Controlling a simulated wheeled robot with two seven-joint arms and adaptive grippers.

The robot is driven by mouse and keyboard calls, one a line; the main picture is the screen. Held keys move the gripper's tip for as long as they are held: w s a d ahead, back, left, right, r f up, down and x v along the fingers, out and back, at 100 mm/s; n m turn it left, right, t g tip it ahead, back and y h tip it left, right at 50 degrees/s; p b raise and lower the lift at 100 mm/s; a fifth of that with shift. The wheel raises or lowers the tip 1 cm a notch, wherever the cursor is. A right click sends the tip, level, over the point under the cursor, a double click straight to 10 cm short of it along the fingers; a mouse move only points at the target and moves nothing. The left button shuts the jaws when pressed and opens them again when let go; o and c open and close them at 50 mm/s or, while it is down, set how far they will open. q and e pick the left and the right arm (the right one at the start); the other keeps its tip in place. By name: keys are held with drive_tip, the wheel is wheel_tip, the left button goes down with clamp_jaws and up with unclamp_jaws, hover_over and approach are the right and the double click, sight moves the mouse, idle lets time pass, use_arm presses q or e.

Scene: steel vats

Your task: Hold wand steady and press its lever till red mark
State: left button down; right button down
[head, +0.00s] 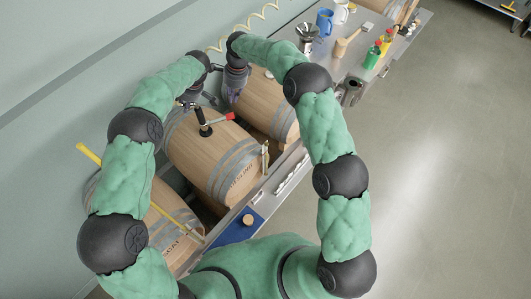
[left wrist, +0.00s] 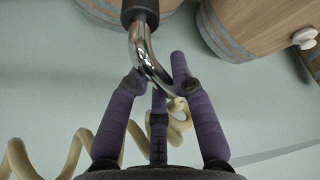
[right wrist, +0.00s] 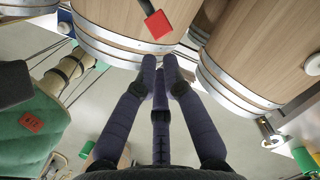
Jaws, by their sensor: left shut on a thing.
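The wand (head: 203,124) is a black body with a chrome bent pipe, standing on the middle barrel (head: 213,155). Its lever (head: 222,118) has a red end and points right. My left gripper (head: 189,100) is shut on the chrome pipe (left wrist: 147,55), fingers around its bend in the left wrist view. My right gripper (head: 236,92) is beyond the lever, above the far barrel (head: 268,105). Its fingers are drawn together and empty in the right wrist view (right wrist: 161,72). The red lever end (right wrist: 158,25) shows there, apart from the fingertips. I cannot make out a red mark.
A near barrel (head: 165,235) has a yellow stick (head: 88,153) across it. A cream coiled hose (left wrist: 65,150) hangs by the wall. A steel table (head: 345,65) at the back holds a blue jug (head: 324,22) and bottles. The floor at right is clear.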

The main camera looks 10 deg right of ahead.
drive_tip(key=s+d+f+n+h, duration=0.25)
drive_tip(key=d+n+h, duration=0.45)
drive_tip(key=n, duration=0.4)
drive_tip(key=r+n+t+y, duration=0.15)
drive_tip(key=n+y, duration=0.45)
drive_tip(key=n, duration=0.8)
hover_over(230, 115)
drive_tip(key=shift+s+d+f+t, duration=0.1)
drive_tip(key=shift+s+d+t, duration=0.1)
drive_tip(key=shift+t, duration=0.15)
drive_tip(key=shift+s+d+x, duration=0.1)
drive_tip(key=shift+s+x, duration=0.1)
drive_tip(key=shift+x, duration=0.8)
drive_tip(key=shift+s+d+x, duration=0.1)
drive_tip(key=shift+s+x, duration=0.1)
drive_tip(key=shift+x, duration=0.8)
drive_tip(key=shift+s+x, duration=0.2)
drive_tip(key=shift+x, duration=0.85)
drive_tip(key=shift+s+x, duration=0.15)
drive_tip(key=shift+x, duration=0.6)
drive_tip(key=shift+s+x, duration=0.15)
drive_tip(key=shift+x, duration=0.6)
